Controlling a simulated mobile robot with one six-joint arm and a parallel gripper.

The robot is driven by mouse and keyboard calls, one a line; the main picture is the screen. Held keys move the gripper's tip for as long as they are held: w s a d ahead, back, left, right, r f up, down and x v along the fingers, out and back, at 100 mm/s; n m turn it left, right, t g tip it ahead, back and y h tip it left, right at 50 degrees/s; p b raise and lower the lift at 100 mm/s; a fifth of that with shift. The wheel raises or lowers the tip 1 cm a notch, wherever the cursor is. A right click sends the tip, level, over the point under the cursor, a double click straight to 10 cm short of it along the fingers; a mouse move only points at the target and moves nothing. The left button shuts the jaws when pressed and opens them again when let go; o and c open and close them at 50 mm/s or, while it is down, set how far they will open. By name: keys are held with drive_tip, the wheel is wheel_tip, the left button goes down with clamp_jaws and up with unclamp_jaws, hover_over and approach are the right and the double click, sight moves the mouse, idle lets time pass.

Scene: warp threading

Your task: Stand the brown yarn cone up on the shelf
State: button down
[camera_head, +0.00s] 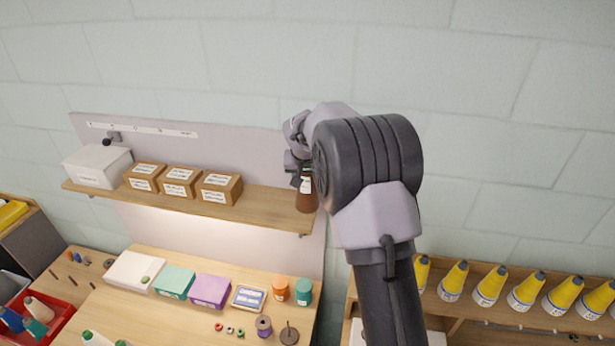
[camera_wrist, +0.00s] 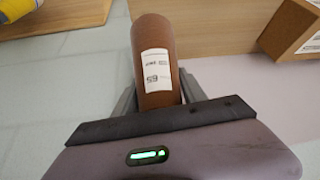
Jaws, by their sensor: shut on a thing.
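The brown yarn cone (camera_head: 306,196) is at the right end of the wooden shelf (camera_head: 250,204), upright in the head view. A white label faces the camera. My gripper (camera_head: 300,172) is shut on its upper part. In the wrist view the cone (camera_wrist: 152,35) sits between the two grey fingers (camera_wrist: 155,95), with its label showing. My arm hides part of the cone's right side. Whether its base touches the shelf board cannot be told for sure.
Several cardboard boxes (camera_head: 181,182) and a white box (camera_head: 97,165) stand further left on the shelf. The shelf between the boxes and the cone is clear. Below is a table (camera_head: 190,318) with boxes and spools. Several yellow cones (camera_head: 490,288) stand on a rack at right.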

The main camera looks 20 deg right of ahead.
drive_tip(key=shift+f, duration=0.1)
drive_tip(key=c, duration=0.6)
unclamp_jaws()
drive_tip(key=shift+c, duration=0.2)
